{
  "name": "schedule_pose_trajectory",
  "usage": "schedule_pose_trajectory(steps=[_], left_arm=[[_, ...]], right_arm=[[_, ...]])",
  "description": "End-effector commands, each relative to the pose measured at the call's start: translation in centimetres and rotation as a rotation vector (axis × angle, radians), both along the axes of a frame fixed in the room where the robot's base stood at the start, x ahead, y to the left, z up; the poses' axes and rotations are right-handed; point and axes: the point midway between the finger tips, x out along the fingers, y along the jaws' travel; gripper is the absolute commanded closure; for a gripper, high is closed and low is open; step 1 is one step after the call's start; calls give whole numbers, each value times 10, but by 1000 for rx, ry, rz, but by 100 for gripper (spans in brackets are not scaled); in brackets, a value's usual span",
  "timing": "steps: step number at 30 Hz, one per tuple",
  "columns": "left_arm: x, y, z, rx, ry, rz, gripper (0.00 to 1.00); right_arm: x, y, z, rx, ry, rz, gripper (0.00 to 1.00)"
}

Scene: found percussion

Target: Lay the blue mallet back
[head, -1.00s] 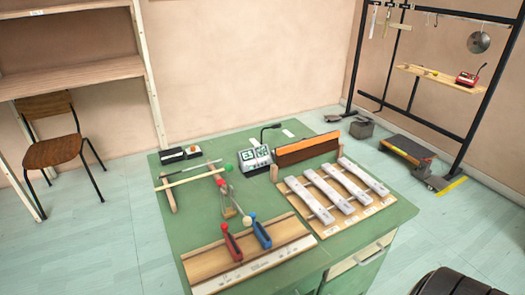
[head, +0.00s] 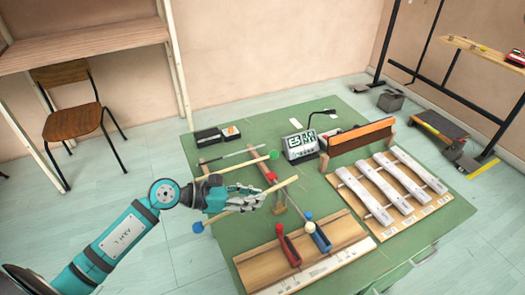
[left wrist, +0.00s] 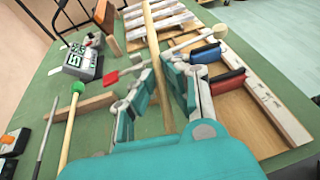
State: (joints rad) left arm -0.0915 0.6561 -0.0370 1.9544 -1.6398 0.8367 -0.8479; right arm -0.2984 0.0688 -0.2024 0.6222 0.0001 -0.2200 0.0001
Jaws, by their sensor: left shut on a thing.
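My left gripper (head: 238,198) is shut on the stick of the blue mallet, whose blue ball (head: 198,227) sticks out to the left, above the bench's left edge. In the left wrist view the wooden stick (left wrist: 154,45) runs between the fingers (left wrist: 158,105), and the blue ball is hidden. The mallet is held beside a green-headed mallet (head: 273,155), which lies across the wooden rest bars; that mallet also shows in the left wrist view (left wrist: 78,87). The right rest bar (left wrist: 90,105) shows there too. My right gripper is not in view.
A grey rod (head: 235,153) lies behind the green-headed mallet. A board (head: 253,268) with red (head: 290,250) and blue (head: 319,238) handles stands in front. Metal bars (head: 362,195) and a digital meter (head: 300,146) stand to the right.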

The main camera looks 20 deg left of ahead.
Motion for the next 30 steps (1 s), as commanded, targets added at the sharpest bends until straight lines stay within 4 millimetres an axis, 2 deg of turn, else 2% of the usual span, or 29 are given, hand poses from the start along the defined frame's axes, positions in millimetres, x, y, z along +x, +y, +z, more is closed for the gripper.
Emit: schedule_pose_trajectory(steps=[1, 6, 10, 12, 15, 19, 30], left_arm=[[24, 7, 13, 43, 1, 15, 100], [87, 34, 19, 189, 38, 79, 100], [124, 58, 21, 280, 69, 134, 100], [136, 68, 6, 325, 90, 157, 100], [142, 73, -18, 369, 107, 167, 100], [145, 75, -33, 398, 114, 174, 100], [145, 76, -36, 408, 115, 174, 100]], right_arm=[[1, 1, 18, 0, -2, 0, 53], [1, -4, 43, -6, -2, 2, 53], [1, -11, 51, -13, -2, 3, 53], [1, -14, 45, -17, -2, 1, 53], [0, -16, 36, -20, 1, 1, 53], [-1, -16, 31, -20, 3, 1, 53], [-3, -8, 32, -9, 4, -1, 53]])
